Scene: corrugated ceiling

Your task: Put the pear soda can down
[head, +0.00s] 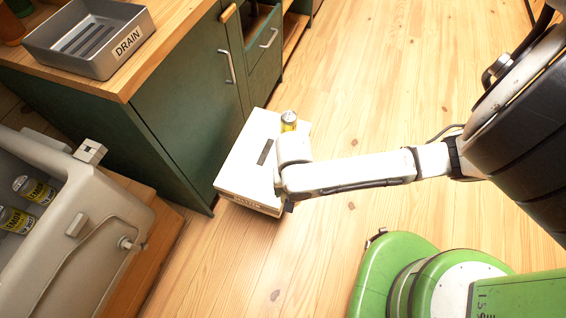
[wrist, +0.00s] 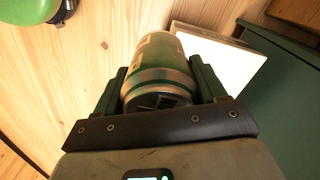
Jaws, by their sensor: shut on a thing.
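A green cabinet (head: 185,100) stands beside the box. A grey tray (head: 92,62) marked DRAIN sits on its wooden counter. An open cooler-like container (head: 110,215) at left holds yellow cans (head: 35,189). Wooden floor (head: 400,80) lies clear beyond the box.

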